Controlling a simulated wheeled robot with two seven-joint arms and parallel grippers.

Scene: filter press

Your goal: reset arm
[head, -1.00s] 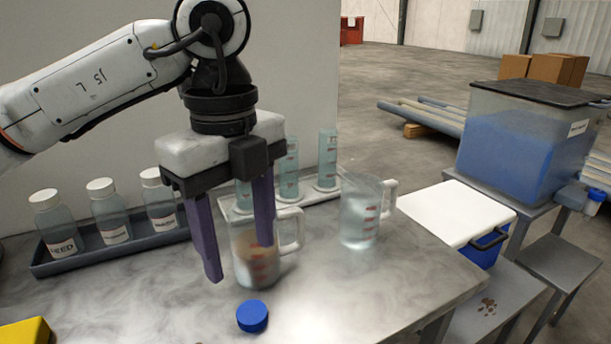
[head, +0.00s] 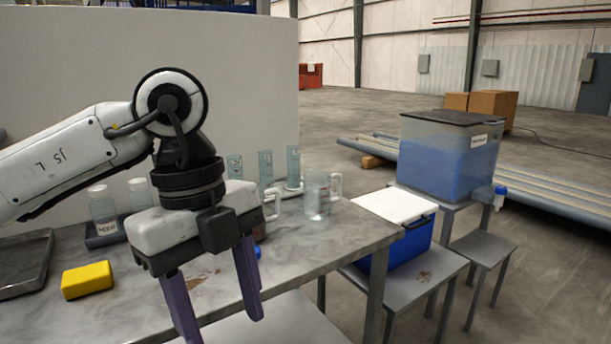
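My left gripper (head: 222,318) is open, with its two purple fingers spread and pointing down and nothing between them. It hangs in front of the table's (head: 340,240) near edge. The arm comes in from the left. A clear measuring jug (head: 318,200) stands upright on the table, right of the gripper. Another jug is mostly hidden behind the gripper; its handle (head: 272,205) shows. The blue cap (head: 257,252) is mostly hidden behind a finger. My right gripper is not in view.
White-capped bottles (head: 104,210) stand in a dark tray behind the arm, with clear cylinders (head: 266,168) to their right. A yellow block (head: 87,280) lies at left. A blue cooler (head: 400,243) and a blue-filled tank (head: 440,170) stand on stands to the right.

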